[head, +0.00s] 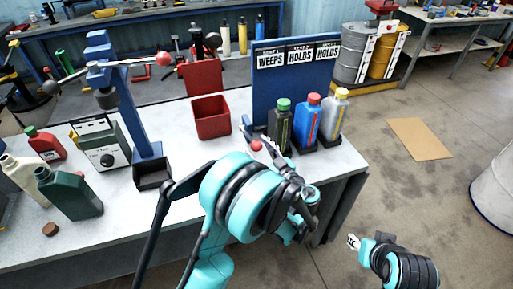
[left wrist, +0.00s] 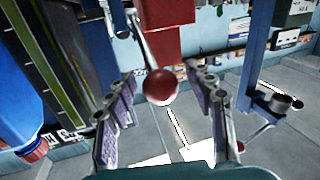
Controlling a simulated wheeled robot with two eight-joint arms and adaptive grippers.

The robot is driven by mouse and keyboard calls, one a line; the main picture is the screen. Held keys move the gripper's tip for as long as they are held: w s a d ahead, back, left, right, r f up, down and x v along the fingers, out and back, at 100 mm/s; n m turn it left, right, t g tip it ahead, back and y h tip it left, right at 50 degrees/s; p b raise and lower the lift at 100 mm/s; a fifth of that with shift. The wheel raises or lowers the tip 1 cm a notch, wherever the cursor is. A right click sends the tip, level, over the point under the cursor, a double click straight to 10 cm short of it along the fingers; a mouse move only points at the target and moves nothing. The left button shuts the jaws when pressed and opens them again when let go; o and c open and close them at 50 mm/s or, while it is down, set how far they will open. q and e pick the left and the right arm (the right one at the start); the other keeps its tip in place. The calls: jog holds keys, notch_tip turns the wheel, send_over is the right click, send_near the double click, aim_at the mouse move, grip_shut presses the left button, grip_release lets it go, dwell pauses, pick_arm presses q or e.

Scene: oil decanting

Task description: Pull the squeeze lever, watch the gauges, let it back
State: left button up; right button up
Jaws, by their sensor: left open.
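A lever with a red ball knob (head: 256,146) stands by the blue board on the bench. In the left wrist view the red ball (left wrist: 160,86) sits at the end of a thin grey rod, between my two fingers with a gap on each side. My left gripper (head: 267,152) is open around the knob and does not appear to touch it. My right gripper (head: 353,242) is low over the floor at the right; its jaws are too small to read. No gauge face can be made out clearly; my left arm covers part of the bench.
Black (head: 280,122), blue-red (head: 306,120) and grey-yellow (head: 333,117) bottles stand close right of the knob, before the blue board (head: 275,88) labelled WEEPS, HOLDS, HOLDS. A red bin (head: 211,118) is behind left. A blue press (head: 140,120) and several bottles are left.

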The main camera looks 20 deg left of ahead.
pick_arm(q)
jog(key=shift+w+a, duration=0.1)
jog(key=shift+a, duration=0.05)
grip_shut()
jog(key=shift+w+r+p, duration=0.1)
jog(key=shift+r+p, duration=0.4)
jog(key=shift+p, duration=0.1)
jog(key=w+r+g+h+p, duration=0.1)
jog(key=r+p, duration=0.1)
jog(key=p, duration=0.1)
jog(key=w+a+r+g+h+p, duration=0.1)
jog(key=r+p, duration=0.1)
jog(key=p, duration=0.1)
jog(key=w+a+r+g+h+p, duration=0.1)
jog(key=r+p, duration=0.1)
jog(key=p, duration=0.1)
jog(key=shift+a+r+m, duration=0.15)
jog(key=shift+r+m, duration=0.15)
jog(key=shift+m, duration=0.1)
jog(key=w+a+r+m+g+h+p, duration=0.1)
jog(key=w+a+r+g+h+p, duration=0.3)
jog(key=w+p, duration=0.4)
jog(key=shift+w+a+r+g+h+p, duration=0.35)
jog(key=shift+w+a+g, duration=0.2)
jog(key=shift+a+g, duration=0.4)
